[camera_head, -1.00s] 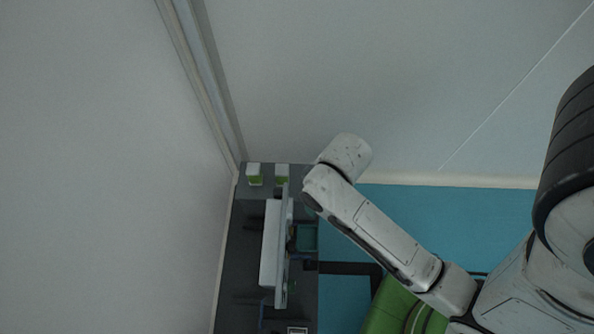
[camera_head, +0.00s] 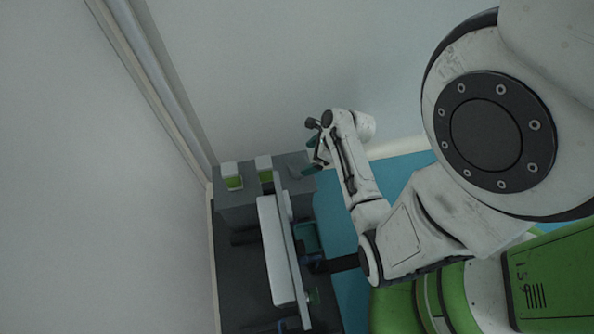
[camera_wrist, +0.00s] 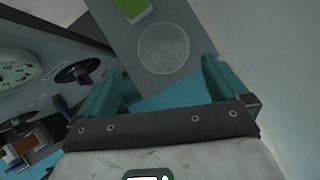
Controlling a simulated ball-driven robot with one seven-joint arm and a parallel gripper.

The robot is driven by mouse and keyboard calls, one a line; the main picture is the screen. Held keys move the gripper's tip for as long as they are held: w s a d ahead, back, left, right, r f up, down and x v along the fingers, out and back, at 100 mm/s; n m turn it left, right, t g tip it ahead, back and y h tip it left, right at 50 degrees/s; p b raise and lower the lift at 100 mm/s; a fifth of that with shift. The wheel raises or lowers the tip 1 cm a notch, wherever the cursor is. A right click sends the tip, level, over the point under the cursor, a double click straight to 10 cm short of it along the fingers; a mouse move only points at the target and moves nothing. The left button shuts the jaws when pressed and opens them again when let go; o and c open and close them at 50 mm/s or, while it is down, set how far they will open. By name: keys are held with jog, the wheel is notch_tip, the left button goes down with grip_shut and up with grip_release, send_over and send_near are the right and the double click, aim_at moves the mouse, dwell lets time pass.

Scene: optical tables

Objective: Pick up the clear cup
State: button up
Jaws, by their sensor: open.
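The clear cup (camera_wrist: 163,48) shows in the wrist view as a round, see-through shape on the grey table top (camera_wrist: 182,78), near the table's edge. My gripper (camera_wrist: 164,72) is open and empty, with its teal fingers spread to the left and right. The cup appears ahead of the gap between the fingertips, and no finger is seen touching it. The cup is hard to make out there.
A white and green box (camera_wrist: 132,8) stands close to the cup. The head view shows two such boxes, one at the left (camera_head: 231,177). Walls stand behind and to the left.

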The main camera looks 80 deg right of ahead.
aim_at(297, 166)
jog(key=b+x, duration=0.1)
jog(key=x, duration=0.3)
jog(key=shift+f, duration=0.1)
jog(key=f+b, duration=0.1)
jog(key=w+f+b, duration=0.1)
jog(key=f+b, duration=0.1)
jog(key=f, duration=0.1)
jog(key=shift+w+d+f, duration=0.1)
jog(key=shift+w+d, duration=0.15)
jog(key=shift+d, duration=0.05)
jog(key=shift+w+f+b, duration=0.3)
jog(key=shift+b, duration=0.05)
jog(key=c, duration=1)
jog(key=shift+o, duration=0.2)
jog(key=shift+r, duration=0.15)
